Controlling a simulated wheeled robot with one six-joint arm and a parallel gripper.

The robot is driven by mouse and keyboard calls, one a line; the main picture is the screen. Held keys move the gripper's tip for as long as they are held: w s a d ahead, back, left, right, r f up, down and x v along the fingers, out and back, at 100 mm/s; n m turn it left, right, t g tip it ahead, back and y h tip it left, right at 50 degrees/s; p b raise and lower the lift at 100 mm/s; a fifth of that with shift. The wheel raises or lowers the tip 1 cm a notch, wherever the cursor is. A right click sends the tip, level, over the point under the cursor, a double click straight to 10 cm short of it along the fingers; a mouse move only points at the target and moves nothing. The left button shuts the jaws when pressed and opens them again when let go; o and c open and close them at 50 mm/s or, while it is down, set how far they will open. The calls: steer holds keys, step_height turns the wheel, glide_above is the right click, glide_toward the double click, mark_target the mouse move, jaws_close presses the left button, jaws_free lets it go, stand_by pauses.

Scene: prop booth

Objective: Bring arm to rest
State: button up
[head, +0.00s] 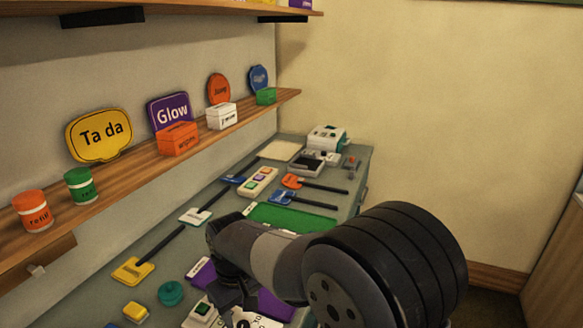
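My arm reaches in from the lower right over the grey-green counter (155,251). My gripper (236,298) hangs at the arm's end, low in the picture, over a purple item (272,303) and beside a small white box with a green button (201,311). Its fingers are dark and partly merge with the things behind them, so I cannot tell whether they are apart or closed. I see nothing clearly held. Whether the gripper touches the counter things is unclear.
A wooden shelf (110,186) with signs, boxes and jars runs along the left wall above the counter. Paddle-like signs, a green mat (293,217), a yellow block (136,312), a teal ring (171,293) and a white machine (327,138) crowd the counter.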

mark_target(243, 325)
step_height(243, 325, up, 7)
step_height(243, 325, down, 10)
steer(key=shift+f, duration=0.55)
steer(key=n, duration=1)
steer(key=shift+n+b, duration=0.35)
steer(key=shift+n, duration=0.05)
steer(key=n, duration=0.4)
steer(key=shift+n, duration=0.3)
steer(key=n+b, duration=0.1)
steer(key=n, duration=0.3)
steer(key=shift+r+n, duration=0.1)
steer(key=shift+n, duration=0.3)
steer(key=shift+r, duration=0.75)
